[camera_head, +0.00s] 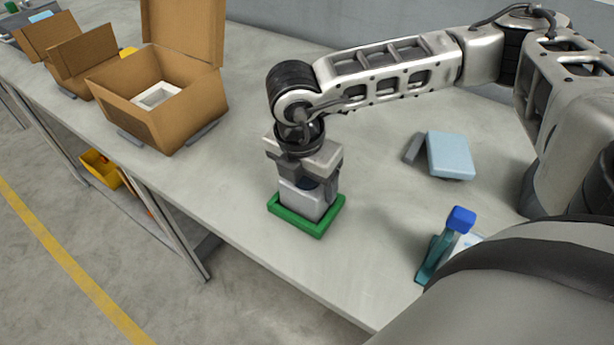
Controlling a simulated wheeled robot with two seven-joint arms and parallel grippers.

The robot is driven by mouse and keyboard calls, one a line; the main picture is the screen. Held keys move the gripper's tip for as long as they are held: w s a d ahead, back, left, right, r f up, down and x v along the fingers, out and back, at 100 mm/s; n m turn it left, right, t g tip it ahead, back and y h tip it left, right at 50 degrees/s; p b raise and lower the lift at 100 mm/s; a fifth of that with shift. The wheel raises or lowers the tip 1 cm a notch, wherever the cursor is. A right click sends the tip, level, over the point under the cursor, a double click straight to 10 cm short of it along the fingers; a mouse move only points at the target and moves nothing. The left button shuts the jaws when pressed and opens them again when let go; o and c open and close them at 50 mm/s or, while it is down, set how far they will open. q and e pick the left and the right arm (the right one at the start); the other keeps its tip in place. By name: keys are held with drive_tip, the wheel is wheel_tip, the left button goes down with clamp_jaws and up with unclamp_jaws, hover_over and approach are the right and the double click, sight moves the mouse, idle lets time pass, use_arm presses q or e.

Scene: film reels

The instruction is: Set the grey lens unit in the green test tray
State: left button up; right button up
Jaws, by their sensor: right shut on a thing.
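The grey lens unit (299,203) is a pale grey block with a dark part at its top. It stands upright within the rim of the green test tray (321,230), near the table's front edge. My right gripper (307,179) points down from above and is shut on the lens unit. Its fingers hide the upper part of the unit. I cannot tell whether the unit's underside rests on the tray floor. My left gripper is not in view.
Open cardboard boxes (150,126) stand at the left; the nearest holds a white item (158,96). A light blue box (450,155) lies at the right. A teal stand with a blue top (461,219) stands at the lower right. The table (240,110) between is clear.

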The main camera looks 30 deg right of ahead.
sight(301, 187)
drive_tip(key=shift+f+b, duration=0.2)
drive_tip(key=shift+b, duration=0.15)
drive_tip(key=o, duration=1.4)
drive_tip(key=shift+r, duration=0.1)
drive_tip(key=r, duration=0.4)
drive_tip(key=a+r, duration=0.1)
drive_tip(key=r, duration=0.3)
drive_tip(key=r+b, duration=0.1)
drive_tip(key=r, duration=0.3)
drive_tip(key=shift+s+a+r, duration=0.1)
drive_tip(key=shift+s+a, duration=0.25)
